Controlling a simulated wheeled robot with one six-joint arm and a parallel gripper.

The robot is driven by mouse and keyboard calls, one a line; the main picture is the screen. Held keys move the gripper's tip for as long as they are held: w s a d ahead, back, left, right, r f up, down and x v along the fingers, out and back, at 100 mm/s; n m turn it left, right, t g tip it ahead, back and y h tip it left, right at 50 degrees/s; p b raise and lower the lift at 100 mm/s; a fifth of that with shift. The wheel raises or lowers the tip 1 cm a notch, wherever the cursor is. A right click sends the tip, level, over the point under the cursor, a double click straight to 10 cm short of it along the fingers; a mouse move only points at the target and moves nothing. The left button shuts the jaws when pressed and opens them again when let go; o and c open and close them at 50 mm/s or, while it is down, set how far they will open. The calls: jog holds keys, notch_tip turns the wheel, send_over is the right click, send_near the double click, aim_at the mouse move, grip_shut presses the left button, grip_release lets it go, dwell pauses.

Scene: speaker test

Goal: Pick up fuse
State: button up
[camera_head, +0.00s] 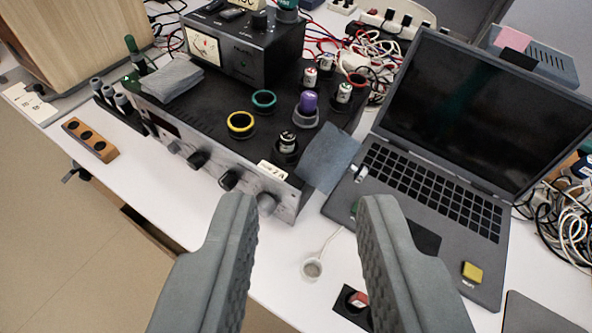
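My gripper (308,207) is open and empty, with its two grey fingers wide apart in the lower middle of the view. It is in front of the black and silver amplifier (205,137) and over the white table. I cannot say for sure which thing is the fuse. A small silver piece (361,173) lies at the left edge of the laptop keyboard. A red and white piece (358,299) sits on a black square beside the right finger, partly hidden. Several small capped cylinders stand on the amplifier, among them a purple one (308,102) and a black one (287,141).
An open laptop (455,125) stands at right, with a yellow block (472,272) on it. A wooden block with holes (90,139) lies at left. A meter box (243,45) stands on the amplifier. Tangled cables (572,225) lie at right. White table shows between the fingers.

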jog(key=w+d+f+n+g+y, duration=0.15)
jog(key=w+g, duration=0.25)
jog(key=w, duration=0.4)
jog(key=w+f+n+g, duration=0.2)
jog(key=w+g, duration=0.2)
jog(key=w, duration=0.4)
jog(key=g, duration=0.1)
send_near(288, 135)
notch_tip(288, 135, down, 3)
jog(key=shift+n+y, duration=0.25)
jog(key=shift+w+r+x, duration=0.1)
jog(key=shift+w+x, duration=0.1)
jog(key=shift+x, duration=0.8)
jog(key=shift+w+r+x, duration=0.1)
jog(key=shift+w+x, duration=0.05)
jog(key=shift+x, duration=0.85)
jog(key=shift+w+x, duration=0.2)
jog(key=shift+x, duration=0.8)
jog(key=shift+r, duration=0.1)
grip_shut()
